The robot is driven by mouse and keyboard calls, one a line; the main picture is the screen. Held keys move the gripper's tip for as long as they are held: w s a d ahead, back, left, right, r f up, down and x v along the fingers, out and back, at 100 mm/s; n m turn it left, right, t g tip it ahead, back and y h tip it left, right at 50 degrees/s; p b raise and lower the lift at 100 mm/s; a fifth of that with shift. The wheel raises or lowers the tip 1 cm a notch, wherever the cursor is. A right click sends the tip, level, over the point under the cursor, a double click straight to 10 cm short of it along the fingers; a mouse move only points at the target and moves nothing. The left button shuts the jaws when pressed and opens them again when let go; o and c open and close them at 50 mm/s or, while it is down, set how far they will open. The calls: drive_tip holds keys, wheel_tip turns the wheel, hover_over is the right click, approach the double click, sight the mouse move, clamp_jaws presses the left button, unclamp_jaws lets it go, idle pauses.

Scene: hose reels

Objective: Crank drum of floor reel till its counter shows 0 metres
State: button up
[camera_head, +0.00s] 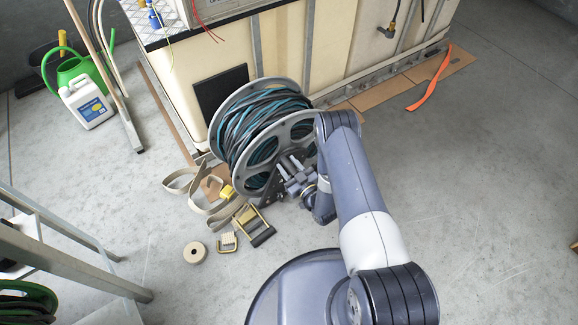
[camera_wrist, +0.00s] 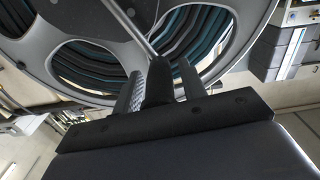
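The floor reel (camera_head: 306,131) stands on the floor against the cream tank, with dark and teal hose (camera_head: 252,125) wound on its grey drum. In the wrist view the drum's spoked side flange (camera_wrist: 235,50) fills the top, with hose behind its openings. My gripper (camera_head: 292,172) is at the near side of the reel, low by the flange. In the wrist view its two fingers (camera_wrist: 160,85) stand on either side of a dark crank handle (camera_wrist: 158,82) and appear closed on it. I cannot make out the counter or its reading.
A metal step frame (camera_head: 75,265) stands at lower left. A white jug (camera_head: 88,103) stands upper left. Floor at right is mostly clear, with an orange strip (camera_head: 430,80).

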clamp_jaws()
idle(0.4)
drive_tip(key=w+d+m+b, duration=0.4)
drive_tip(key=d+m+b, duration=0.1)
drive_tip(key=d+m, duration=0.1)
drive_tip(key=shift+w+d+r+b, duration=0.15)
drive_tip(key=shift+d+r+b, duration=0.15)
drive_tip(key=shift+r, duration=0.1)
idle(0.7)
drive_tip(key=shift+o, duration=1)
unclamp_jaws()
